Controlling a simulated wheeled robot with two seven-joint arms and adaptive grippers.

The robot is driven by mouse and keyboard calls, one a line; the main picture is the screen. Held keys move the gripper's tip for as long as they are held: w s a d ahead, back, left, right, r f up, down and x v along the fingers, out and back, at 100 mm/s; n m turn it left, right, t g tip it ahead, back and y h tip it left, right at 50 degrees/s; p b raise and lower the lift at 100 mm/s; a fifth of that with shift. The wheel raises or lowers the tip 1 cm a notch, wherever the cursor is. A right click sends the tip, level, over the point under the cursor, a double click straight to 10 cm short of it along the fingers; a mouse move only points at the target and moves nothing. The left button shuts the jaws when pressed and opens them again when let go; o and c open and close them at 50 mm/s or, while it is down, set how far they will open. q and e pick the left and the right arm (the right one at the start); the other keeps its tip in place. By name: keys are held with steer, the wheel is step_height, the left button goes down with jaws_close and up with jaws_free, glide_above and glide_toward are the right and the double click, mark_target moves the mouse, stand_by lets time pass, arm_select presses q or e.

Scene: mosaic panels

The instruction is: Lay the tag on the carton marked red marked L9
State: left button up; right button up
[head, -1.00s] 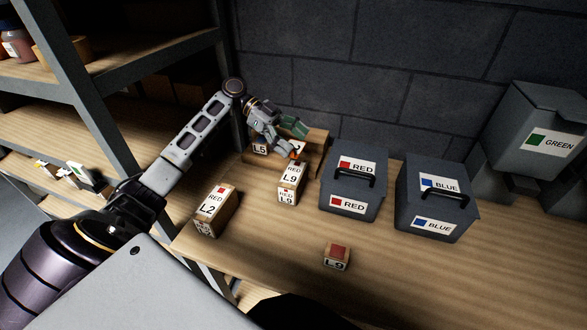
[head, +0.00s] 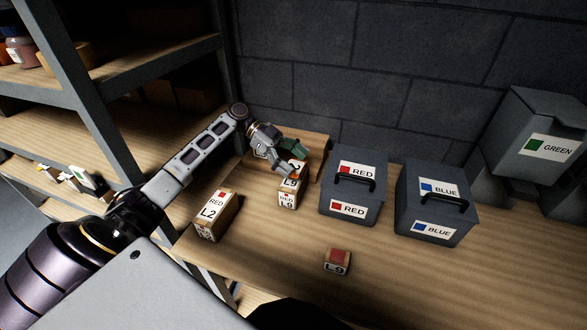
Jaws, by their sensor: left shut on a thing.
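The carton marked RED and L9 (head: 287,200) stands mid-table, left of the red bin. My left gripper (head: 287,172) is over the top of this carton and hides its upper label. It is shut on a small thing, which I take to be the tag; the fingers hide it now. I cannot tell whether the tag touches the carton. A small block with a red top and an L9 label (head: 337,262) lies apart, near the table's front. My right gripper is not in view.
A carton marked RED L2 (head: 213,215) stands to the left. A wooden box (head: 318,142) is behind the gripper. A red-labelled bin (head: 352,187), a blue-labelled bin (head: 436,202) and a green-labelled bin (head: 540,125) stand to the right. The front right table is clear.

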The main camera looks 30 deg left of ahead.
arm_select(q)
step_height(320, 180, down, 2)
steer(key=shift+f, duration=0.65)
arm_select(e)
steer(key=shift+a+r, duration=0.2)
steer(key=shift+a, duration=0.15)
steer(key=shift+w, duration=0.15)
arm_select(q)
steer(key=o, duration=0.7)
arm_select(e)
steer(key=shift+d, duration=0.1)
